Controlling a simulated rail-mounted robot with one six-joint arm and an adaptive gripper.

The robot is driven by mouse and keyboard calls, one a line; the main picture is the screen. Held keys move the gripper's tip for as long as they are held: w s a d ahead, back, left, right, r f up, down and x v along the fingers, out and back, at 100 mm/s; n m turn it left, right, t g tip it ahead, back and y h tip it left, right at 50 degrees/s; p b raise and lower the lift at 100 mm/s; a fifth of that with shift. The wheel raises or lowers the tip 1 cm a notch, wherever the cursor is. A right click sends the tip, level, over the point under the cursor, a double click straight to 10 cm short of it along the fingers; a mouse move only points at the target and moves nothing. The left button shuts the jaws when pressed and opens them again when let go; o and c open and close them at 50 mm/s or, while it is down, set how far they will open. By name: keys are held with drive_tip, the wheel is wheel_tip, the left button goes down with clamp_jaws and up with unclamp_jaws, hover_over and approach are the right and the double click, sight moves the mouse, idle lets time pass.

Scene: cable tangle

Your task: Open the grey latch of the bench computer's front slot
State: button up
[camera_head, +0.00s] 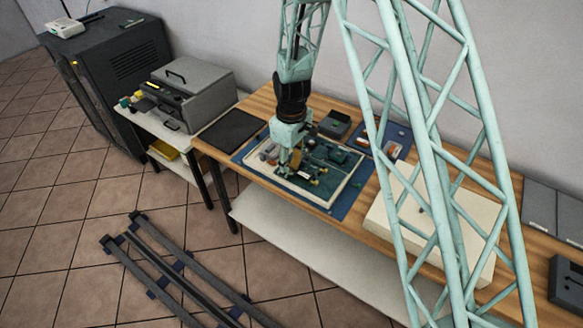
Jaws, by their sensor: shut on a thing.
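What looks like the bench computer (338,198) is an open, pale-rimmed tray with a dark green board and small parts inside. It lies on a blue mat (352,210) on the wooden bench. My gripper (291,172) points down over the left front part of the board, low among its parts. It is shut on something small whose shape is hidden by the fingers. The front slot and its grey latch are too small and too covered by my gripper to make out, so I cannot tell whether the latch is open.
A dark flat pad (231,131) lies left of the mat, and a small dark box (335,123) stands behind it. A blue tray (392,137) and a large cream box (412,215) are to the right. A grey case (194,91) stands on the left table.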

drive_tip(key=shift+o, duration=0.4)
drive_tip(key=shift+w+a, duration=0.2)
drive_tip(key=shift+a, duration=0.25)
idle(0.5)
drive_tip(key=shift+d+r, duration=0.1)
drive_tip(key=shift+r, duration=0.05)
idle(0.4)
drive_tip(key=shift+r, duration=0.2)
drive_tip(key=shift+r+p, duration=1.1)
drive_tip(key=shift+r, duration=1.6)
